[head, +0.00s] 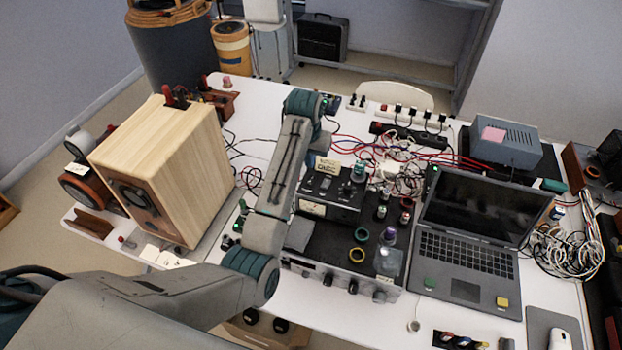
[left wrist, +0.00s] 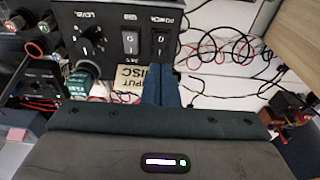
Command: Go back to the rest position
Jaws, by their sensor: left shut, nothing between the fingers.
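My left arm reaches in from the lower left of the head view, bends over the table and extends toward its back. My left gripper (head: 321,143) is partly hidden behind the arm link, near the black control unit. In the left wrist view its dark blue fingers (left wrist: 162,76) are together with nothing between them. They are beside a yellow paper label (left wrist: 133,82) and the black panel (left wrist: 118,32) with a knob and switches; I cannot tell if they touch anything. My right gripper is in neither view.
A wooden speaker (head: 165,165) stands left of my arm. Black control unit (head: 328,196), open laptop (head: 468,228) and grey box (head: 505,142) stand to the right. Loose red and black cables (left wrist: 225,47) lie near the fingers. The white table (head: 262,152) is crowded.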

